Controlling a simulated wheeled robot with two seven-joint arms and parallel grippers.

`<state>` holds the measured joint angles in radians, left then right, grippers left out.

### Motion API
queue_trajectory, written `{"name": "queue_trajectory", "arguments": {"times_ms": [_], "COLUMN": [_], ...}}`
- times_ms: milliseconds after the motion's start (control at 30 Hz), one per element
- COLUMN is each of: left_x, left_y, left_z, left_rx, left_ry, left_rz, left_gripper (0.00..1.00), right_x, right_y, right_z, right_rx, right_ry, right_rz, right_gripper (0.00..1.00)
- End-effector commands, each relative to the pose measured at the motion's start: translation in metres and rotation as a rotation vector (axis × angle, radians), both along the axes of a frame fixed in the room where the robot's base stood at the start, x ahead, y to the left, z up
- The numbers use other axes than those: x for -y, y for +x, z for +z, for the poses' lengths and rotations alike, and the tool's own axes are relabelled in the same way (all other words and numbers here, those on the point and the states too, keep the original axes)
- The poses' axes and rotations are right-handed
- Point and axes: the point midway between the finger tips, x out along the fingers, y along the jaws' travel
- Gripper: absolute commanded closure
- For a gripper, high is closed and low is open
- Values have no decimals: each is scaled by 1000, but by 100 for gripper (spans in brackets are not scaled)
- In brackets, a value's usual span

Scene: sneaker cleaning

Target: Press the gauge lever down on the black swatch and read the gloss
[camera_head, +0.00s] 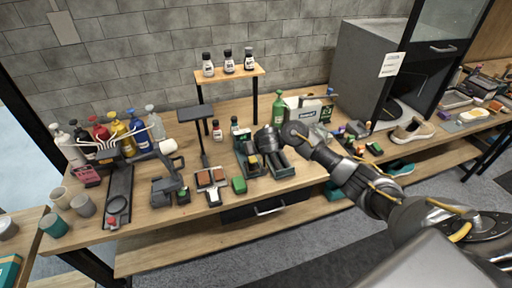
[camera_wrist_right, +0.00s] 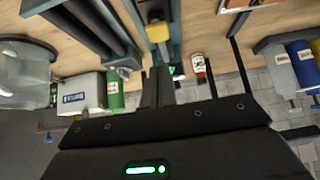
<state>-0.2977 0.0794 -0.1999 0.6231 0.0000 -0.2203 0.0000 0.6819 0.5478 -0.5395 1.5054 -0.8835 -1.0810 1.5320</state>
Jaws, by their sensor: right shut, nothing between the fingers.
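My right gripper (camera_head: 270,139) is shut and empty, above the dark divided tray (camera_head: 282,172) at the middle of the bench. In the right wrist view its fingers (camera_wrist_right: 160,85) point toward a yellow-topped part (camera_wrist_right: 158,32) standing in a slot of that tray. The gripper looks apart from it. This part also shows in the head view (camera_head: 253,161); I cannot tell whether it is the gauge lever. Reddish-brown swatches (camera_head: 211,177) lie left of the tray. I cannot clearly pick out the black swatch or a gloss reading. My left gripper is out of view.
A green block (camera_head: 239,185) and a dark device (camera_head: 168,186) stand left of the tray. A green bottle (camera_head: 278,108) and white box (camera_head: 304,110) stand behind it. Small bottles (camera_head: 228,63) sit on a raised shelf. Shoes (camera_head: 411,130) are at right.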

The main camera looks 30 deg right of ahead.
Motion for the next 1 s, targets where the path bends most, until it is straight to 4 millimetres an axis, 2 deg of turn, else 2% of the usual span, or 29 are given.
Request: {"name": "queue_trajectory", "arguments": {"times_ms": [33,200,400,867,1000], "left_x": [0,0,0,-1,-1], "left_y": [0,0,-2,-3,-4], "left_z": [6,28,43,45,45], "left_rx": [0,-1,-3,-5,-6], "left_ry": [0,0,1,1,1], "left_rz": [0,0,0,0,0], "left_gripper": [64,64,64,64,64], "right_x": [-2,-6,-8,-8,-21], "right_y": [-10,-36,-54,-60,-74], "right_z": [10,39,55,56,42], "right_rx": [2,0,0,1,-7], "right_ry": [1,2,0,-2,-9], "right_rz": [3,2,0,0,31], "right_gripper": [100,100,100,100,100]}}
